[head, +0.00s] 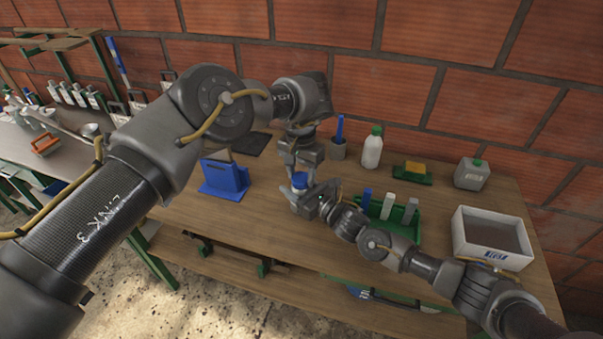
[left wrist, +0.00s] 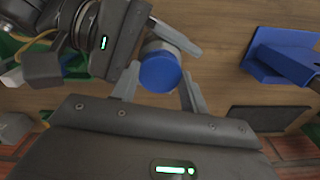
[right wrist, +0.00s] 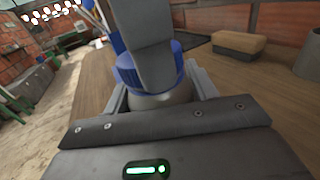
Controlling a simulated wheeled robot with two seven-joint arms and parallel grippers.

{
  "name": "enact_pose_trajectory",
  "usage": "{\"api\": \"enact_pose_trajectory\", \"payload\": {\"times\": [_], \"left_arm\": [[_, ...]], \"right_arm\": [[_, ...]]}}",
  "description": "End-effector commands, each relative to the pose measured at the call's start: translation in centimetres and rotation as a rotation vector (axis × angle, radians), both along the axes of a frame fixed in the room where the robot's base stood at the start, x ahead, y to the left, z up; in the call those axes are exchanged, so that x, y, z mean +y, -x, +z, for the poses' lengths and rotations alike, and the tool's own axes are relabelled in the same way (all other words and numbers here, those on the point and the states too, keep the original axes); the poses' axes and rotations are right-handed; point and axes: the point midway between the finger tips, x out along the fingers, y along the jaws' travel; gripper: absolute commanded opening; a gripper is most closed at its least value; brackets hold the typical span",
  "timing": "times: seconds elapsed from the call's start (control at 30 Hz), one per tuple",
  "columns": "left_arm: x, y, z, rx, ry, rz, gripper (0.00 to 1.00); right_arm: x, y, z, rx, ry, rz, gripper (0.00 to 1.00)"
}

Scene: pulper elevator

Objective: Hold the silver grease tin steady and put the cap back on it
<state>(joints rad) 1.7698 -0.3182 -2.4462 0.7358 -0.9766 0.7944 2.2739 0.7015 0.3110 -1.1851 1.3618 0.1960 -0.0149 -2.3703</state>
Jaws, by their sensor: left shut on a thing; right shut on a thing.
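The blue cap (head: 299,181) is at the top of the silver grease tin (right wrist: 160,101), near the middle of the bench. My left gripper (head: 300,173) reaches down from above and is shut on the cap, which lies between its fingers in the left wrist view (left wrist: 160,73). My right gripper (right wrist: 157,92) is shut on the tin's body from the side. The tin looks upright in the right wrist view, with the cap (right wrist: 128,76) directly above it. Whether the cap is fully seated cannot be told; a left finger hides part of the joint.
A blue stand (head: 224,180) is left of the grippers. A green tray (head: 402,216) with bottles and a white box (head: 492,240) are to the right. The bench front is clear.

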Motion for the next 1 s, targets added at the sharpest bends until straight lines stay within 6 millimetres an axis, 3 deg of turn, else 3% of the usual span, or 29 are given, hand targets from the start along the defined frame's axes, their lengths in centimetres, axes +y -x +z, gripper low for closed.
{"api": "enact_pose_trajectory", "payload": {"times": [1.0], "left_arm": [[-0.08,0.01,-0.19,0.001,0.002,-2.722,0.17]], "right_arm": [[0.0,0.0,0.0,0.0,0.0,0.0,0.0]]}}
